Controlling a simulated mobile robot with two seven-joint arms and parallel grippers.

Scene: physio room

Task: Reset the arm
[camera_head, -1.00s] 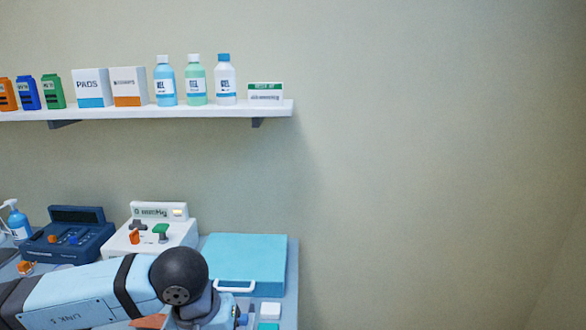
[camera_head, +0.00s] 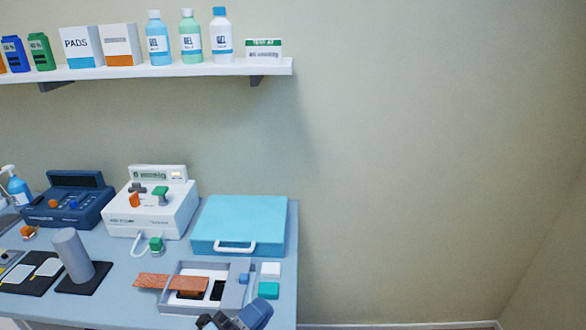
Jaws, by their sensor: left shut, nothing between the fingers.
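My left gripper (camera_head: 207,321) shows only in part at the bottom edge, in front of the grey tray (camera_head: 243,290) on the table. It is shut and holds nothing. The lower part of my left arm is cut off by the frame. A copper-brown strip (camera_head: 152,281) lies partly across the tray's left side, beyond the gripper and apart from it. My right gripper is not in view.
The blue table (camera_head: 120,312) carries a turquoise case (camera_head: 240,222), a white device (camera_head: 150,215), a dark blue device (camera_head: 67,208), a grey cylinder (camera_head: 72,254) and small pads (camera_head: 268,290). A shelf (camera_head: 200,72) of bottles and boxes hangs above. Right of the table is open.

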